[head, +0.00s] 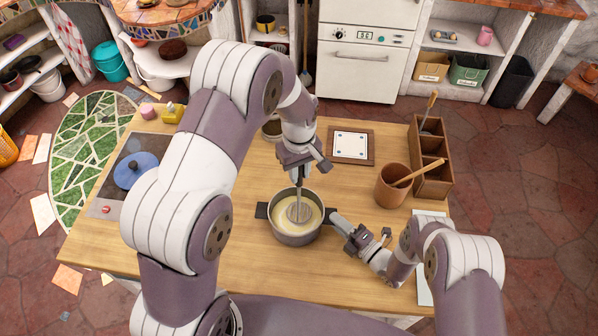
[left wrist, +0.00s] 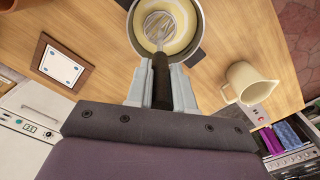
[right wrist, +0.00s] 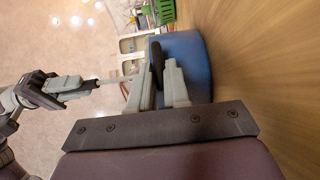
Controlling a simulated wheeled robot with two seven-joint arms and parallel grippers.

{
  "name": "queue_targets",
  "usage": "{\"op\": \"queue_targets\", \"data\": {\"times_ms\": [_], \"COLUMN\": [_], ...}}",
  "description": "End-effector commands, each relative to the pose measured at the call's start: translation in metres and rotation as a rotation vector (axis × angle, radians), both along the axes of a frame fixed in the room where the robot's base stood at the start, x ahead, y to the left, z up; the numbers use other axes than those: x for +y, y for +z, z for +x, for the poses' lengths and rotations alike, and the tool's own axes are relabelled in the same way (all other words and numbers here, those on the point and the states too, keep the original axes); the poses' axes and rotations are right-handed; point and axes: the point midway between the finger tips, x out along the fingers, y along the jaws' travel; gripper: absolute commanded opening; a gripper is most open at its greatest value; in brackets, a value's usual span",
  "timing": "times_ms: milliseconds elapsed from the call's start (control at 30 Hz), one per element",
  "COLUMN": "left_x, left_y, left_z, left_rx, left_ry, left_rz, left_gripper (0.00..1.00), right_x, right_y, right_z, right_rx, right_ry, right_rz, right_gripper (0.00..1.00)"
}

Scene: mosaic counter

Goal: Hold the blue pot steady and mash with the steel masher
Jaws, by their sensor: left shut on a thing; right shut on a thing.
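The pot (head: 275,229) stands on the wooden counter with pale yellow mash in it. Its outer wall looks greyish in the head view and blue in the right wrist view (right wrist: 190,50). The steel masher (head: 299,212) is upright inside the pot, its head at the mash; whether it touches the bottom is hidden. My left gripper (head: 299,163) is above the pot, shut on the masher's dark handle (left wrist: 160,82). My right gripper (head: 340,222) is at the pot's right side, shut on its dark side handle (right wrist: 156,64).
A blue lid (head: 137,172) lies on the hob at left. A framed tile (head: 351,145) lies behind the pot. A brown crock (head: 392,187) with a wooden utensil and a divided wooden box (head: 432,160) stand at right. A cream jug (left wrist: 250,82) stands near the pot.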

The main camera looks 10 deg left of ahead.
Motion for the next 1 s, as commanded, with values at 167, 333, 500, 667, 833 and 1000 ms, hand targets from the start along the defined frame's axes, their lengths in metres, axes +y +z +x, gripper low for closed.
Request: {"op": "queue_targets", "data": {"times_ms": [167,333,500,667,833,1000], "left_x": [0.000,0.000,0.000,0.000,0.000,0.000], "left_y": [0.019,0.042,0.058,0.061,0.060,0.060], "left_z": [0.001,0.001,0.001,0.000,0.000,0.000], "left_rx": [-0.006,-0.004,-0.003,-0.001,-0.001,-0.001], "left_ry": [0.000,0.000,0.000,0.000,0.000,0.000], "left_rz": [0.000,0.000,0.000,0.000,0.000,0.000], "left_gripper": [0.00,0.00,0.00,0.00,0.00,0.00], "right_x": [0.000,0.000,0.000,0.000,0.000,0.000], "right_y": [-0.002,-0.002,-0.002,-0.002,-0.001,-0.001], "right_z": [-0.001,-0.001,-0.001,-0.001,-0.001,-0.001], "right_rx": [0.004,0.004,0.004,0.004,0.004,0.002], "right_ry": [0.001,0.000,0.000,0.001,0.001,0.000], "right_rz": [-0.002,-0.002,-0.002,-0.002,-0.002,-0.001], "right_gripper": [0.00,0.00,0.00,0.00,0.42,0.46]}}
